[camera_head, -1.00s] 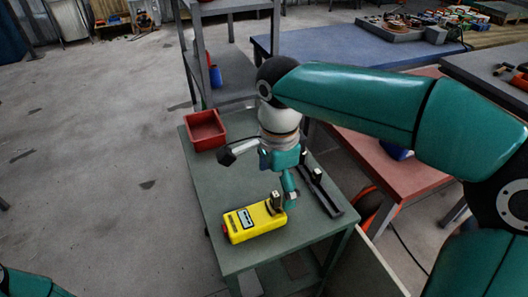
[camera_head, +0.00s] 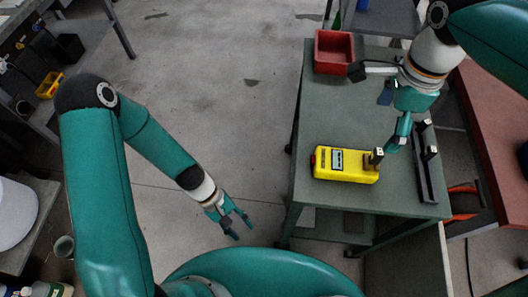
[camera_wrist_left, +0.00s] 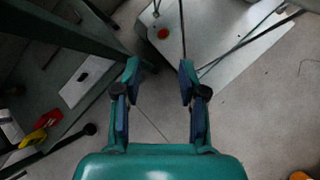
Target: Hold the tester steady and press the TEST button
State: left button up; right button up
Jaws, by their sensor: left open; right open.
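The yellow tester (camera_head: 345,165) lies on the grey-green table (camera_head: 330,110). It has a small display and a red part at its left end; I cannot read any TEST label. A dark upright piece stands at its right end. My right gripper (camera_head: 392,147) is open, pointing down beside that end; whether it touches the tester cannot be told. My left gripper (camera_head: 236,227) is open and empty over the floor, left of the table and apart from the tester. In the left wrist view its two fingers (camera_wrist_left: 158,85) are spread with nothing between them.
A red bin (camera_head: 334,52) stands at the table's back left corner. A dark rail (camera_head: 424,165) lies along the table's right side. A bench with a yellow bin (camera_head: 49,84) is at the far left. Open floor lies between bench and table.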

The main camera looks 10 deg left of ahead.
aim_at(360, 162)
pick_arm(q)
jog(key=w+d+r+n+t+h, duration=0.2)
jog(key=w+r+n+h, duration=0.2)
jog(key=w+r, duration=0.3)
jog(key=w+d+r+n+t+h, duration=0.2)
jog(key=w+r+h, duration=0.5)
jog(key=r, duration=0.4)
jog(key=shift+d+n, duration=0.5)
jog(key=shift+n, duration=0.4)
pick_arm(e)
notch_tip(360, 162, down, 17)
jog(key=c, duration=1.3)
pick_arm(q)
grip_shut()
pick_arm(e)
jog(key=shift+c, duration=0.6)
pick_arm(q)
jog(key=shift+w, duration=0.1)
